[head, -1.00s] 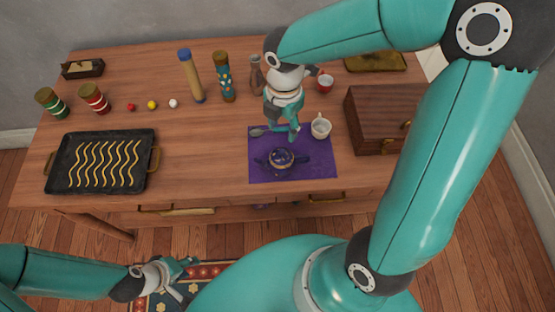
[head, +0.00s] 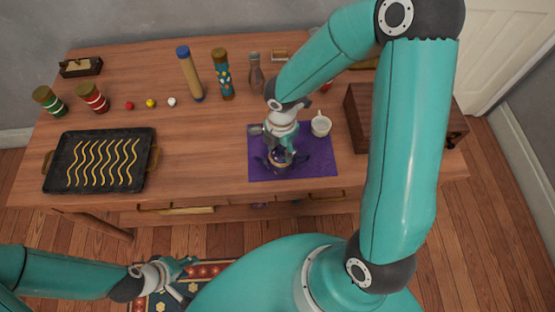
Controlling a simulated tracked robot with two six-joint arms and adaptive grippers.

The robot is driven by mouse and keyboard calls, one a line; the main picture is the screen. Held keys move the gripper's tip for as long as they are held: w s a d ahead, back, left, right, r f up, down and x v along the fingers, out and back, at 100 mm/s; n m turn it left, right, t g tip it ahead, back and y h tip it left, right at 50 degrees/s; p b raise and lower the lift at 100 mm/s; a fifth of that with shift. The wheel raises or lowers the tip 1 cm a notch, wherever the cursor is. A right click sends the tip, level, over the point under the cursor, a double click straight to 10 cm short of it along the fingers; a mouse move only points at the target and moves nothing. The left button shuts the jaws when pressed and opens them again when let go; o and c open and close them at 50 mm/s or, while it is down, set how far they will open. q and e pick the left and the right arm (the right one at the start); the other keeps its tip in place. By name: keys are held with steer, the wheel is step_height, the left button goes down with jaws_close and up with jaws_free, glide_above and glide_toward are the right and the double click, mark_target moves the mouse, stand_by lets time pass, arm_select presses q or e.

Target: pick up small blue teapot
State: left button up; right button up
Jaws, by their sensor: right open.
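The small blue teapot (head: 279,168) stands on the purple mat (head: 318,168) near the table's front edge. My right gripper (head: 280,153) is open and directly over the teapot, its fingers at or just above the lid. The gripper hides part of the teapot's top, and I cannot tell whether the fingers touch it. My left gripper (head: 180,272) hangs low at the left, in front of the table and away from the teapot. Whether its fingers are open or shut is not clear.
A white cup (head: 320,125) stands on the mat's right side, close to my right gripper. A wooden chest (head: 362,125) is further right, partly behind my arm. A black tray (head: 70,178) lies at the left. Table space between tray and mat is clear.

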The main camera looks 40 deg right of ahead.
steer(key=shift+c, duration=0.3)
jaws_close()
steer(key=shift+r, duration=0.1)
